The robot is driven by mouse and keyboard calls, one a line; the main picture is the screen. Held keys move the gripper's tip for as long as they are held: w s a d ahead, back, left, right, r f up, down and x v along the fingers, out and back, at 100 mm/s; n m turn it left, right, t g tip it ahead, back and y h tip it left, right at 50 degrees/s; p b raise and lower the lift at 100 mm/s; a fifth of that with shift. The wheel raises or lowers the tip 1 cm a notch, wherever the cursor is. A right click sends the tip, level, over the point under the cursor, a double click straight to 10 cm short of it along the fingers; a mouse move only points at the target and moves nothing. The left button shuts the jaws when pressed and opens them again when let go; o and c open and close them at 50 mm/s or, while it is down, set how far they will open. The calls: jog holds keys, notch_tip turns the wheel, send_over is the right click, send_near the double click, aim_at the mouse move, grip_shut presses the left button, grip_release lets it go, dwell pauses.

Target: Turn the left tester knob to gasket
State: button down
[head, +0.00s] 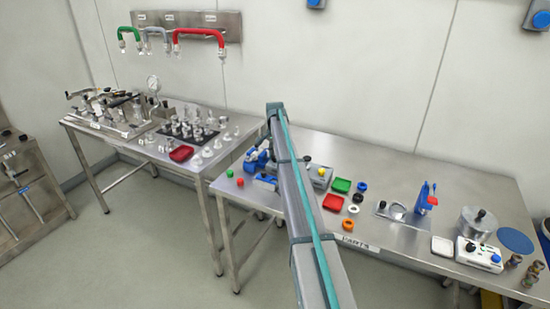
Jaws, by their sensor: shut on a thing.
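A white tester box (477,257) with a dark knob (470,246) and a blue button (495,258) stands near the table's right front. The label markings are too small to read. My arm rises across the middle of the picture. My gripper is not visible and may be hidden behind the arm, so what it holds does not show.
Green (340,185) and red (333,202) trays and coloured rings lie right of my arm. A blue clamp stand (423,198) and a metal pot (476,223) stand farther right. The left table (120,142) holds metal fittings. Hoses hang on the wall rack (187,19).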

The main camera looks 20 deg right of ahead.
jog(key=n+b, duration=0.2)
jog(key=n, duration=0.4)
jog(key=shift+w+b, duration=0.1)
jog(key=shift+b, duration=0.3)
jog(key=n+b, duration=0.1)
jog(key=n, duration=0.5)
jog(key=shift+n+b, duration=0.4)
jog(key=n+b, duration=0.1)
jog(key=n, duration=0.4)
jog(key=n+b, duration=0.1)
jog(key=n, duration=0.5)
jog(key=shift+a, duration=0.1)
jog(key=shift+n, duration=0.4)
jog(key=c, duration=0.9)
grip_release()
jog(key=shift+o, duration=0.2)
jog(key=shift+r, duration=0.1)
